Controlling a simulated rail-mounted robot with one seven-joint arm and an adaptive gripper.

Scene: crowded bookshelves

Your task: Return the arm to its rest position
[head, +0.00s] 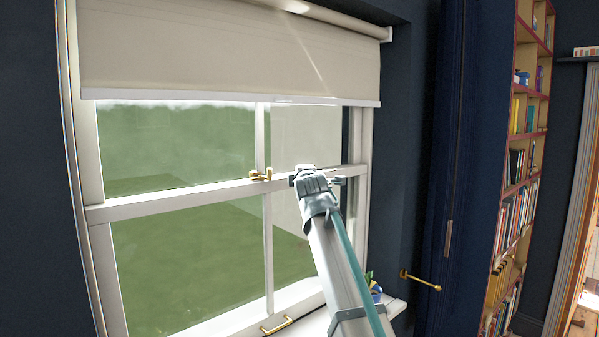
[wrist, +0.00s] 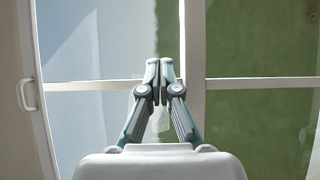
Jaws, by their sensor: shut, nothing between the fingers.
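In the head view my arm reaches up from the bottom right in front of a white sash window (head: 190,200). Its end is near the window's middle rail, and my gripper's fingers are mostly hidden there behind the wrist. In the wrist view my gripper (wrist: 159,68) is shut and empty, with its two fingertips together. It points at the window, with the white frame bars (wrist: 194,45) behind it. I cannot tell the gap between the fingertips and the glass.
A beige blind (head: 230,55) covers the window's top. A brass catch (head: 261,175) sits on the middle rail. A small potted plant (head: 373,288) stands on the sill beside my arm. A dark blue curtain (head: 448,150) and a full bookshelf (head: 515,210) are to the right.

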